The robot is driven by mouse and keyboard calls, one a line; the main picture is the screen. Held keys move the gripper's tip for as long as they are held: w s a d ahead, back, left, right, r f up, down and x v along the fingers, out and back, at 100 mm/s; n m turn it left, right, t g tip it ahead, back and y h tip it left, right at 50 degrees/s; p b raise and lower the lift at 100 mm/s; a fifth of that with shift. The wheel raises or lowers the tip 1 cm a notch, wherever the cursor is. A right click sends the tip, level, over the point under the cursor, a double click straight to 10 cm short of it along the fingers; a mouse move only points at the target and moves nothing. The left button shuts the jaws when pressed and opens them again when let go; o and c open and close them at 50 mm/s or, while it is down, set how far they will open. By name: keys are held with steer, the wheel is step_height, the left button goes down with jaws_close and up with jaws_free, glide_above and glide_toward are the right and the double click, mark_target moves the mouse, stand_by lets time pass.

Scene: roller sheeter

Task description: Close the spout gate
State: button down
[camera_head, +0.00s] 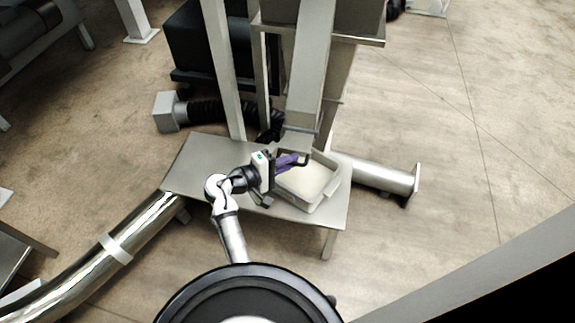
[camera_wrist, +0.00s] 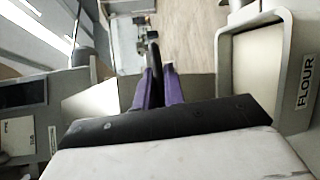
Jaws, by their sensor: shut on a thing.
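The grey spout (camera_head: 303,125) comes down over the back of a low bench. A dark bent handle (camera_head: 305,161), apparently the spout gate's, sticks out just below the spout's lower end. My gripper (camera_head: 296,160), with purple fingers, reaches it from the left and is shut on it. In the wrist view, my gripper (camera_wrist: 158,75) has the dark handle (camera_wrist: 155,56) between its two fingers. The gate's plate is hidden, so I cannot tell how far open it stands. A bin (camera_head: 335,190) with pale flour in it sits below and right of my gripper.
The bench (camera_head: 200,150) carries the bin, whose rim (camera_wrist: 225,70) and FLOUR label show at right in the wrist view. Upright posts stand behind. A shiny pipe (camera_head: 120,245) lies at left, and another pipe (camera_head: 375,175) at right. The floor at right is clear.

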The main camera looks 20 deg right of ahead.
mark_target(284, 150)
steer(key=w+d, duration=0.1)
steer(key=w, duration=0.1)
steer(key=w+d, duration=0.1)
steer(key=w, duration=0.1)
steer(key=shift+d+b, duration=0.3)
steer(key=shift+d, duration=0.05)
steer(key=shift+w+d+r, duration=0.1)
steer(key=shift+w, duration=0.15)
steer(key=c, duration=1.5)
jaws_free()
steer(key=b+v, duration=0.2)
steer(key=v, duration=1.1)
steer(key=shift+a, duration=0.35)
steer(key=shift+s, duration=0.15)
